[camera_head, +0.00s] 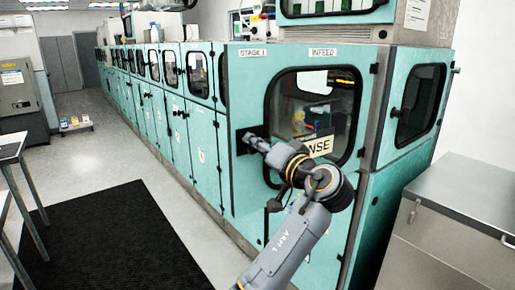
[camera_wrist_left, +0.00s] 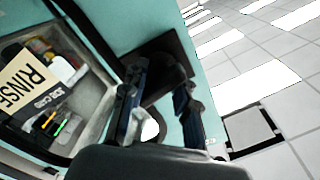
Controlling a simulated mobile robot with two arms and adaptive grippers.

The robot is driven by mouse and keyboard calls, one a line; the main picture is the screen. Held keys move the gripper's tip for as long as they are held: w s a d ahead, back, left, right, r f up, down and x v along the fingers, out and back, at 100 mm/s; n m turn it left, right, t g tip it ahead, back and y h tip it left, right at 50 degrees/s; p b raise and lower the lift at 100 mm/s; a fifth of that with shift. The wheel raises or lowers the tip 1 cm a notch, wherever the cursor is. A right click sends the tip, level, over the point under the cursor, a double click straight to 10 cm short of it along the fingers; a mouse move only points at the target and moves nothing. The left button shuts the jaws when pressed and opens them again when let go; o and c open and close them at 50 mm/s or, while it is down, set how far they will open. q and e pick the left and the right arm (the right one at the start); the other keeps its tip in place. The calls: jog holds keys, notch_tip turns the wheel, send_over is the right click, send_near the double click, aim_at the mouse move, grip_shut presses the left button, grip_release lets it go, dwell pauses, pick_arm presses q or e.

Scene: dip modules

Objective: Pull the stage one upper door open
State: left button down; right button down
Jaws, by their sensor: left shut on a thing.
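The stage one upper door (camera_head: 246,92) is a teal panel with a large dark-framed window, under the STAGE 1 and INFEED labels. Its dark hinges are on the right side. My left gripper (camera_head: 254,139) is at the door's left edge, shut on the handle there. In the left wrist view, my left gripper (camera_wrist_left: 158,88) has its two dark fingers in front of a black plate (camera_wrist_left: 172,52) on the teal door. The fingers mostly hide the handle. I cannot tell whether the door stands slightly ajar. My right gripper is not in view.
A RINSE sign (camera_head: 320,146) shows at the window, partly behind my arm. A steel cabinet (camera_head: 455,210) stands at the right. A black mat (camera_head: 110,235) lies on open floor at the left, beside a table (camera_head: 12,155). Teal modules (camera_head: 175,125) run back in a row.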

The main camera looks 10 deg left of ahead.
aim_at(249, 98)
pick_arm(q)
jog(key=shift+r, duration=0.2)
jog(key=c, duration=1)
grip_release()
jog(key=shift+c, duration=0.2)
jog(key=shift+d+f, duration=0.1)
notch_tip(249, 98, up, 9)
jog(key=shift+r, duration=0.5)
jog(key=shift+c, duration=0.3)
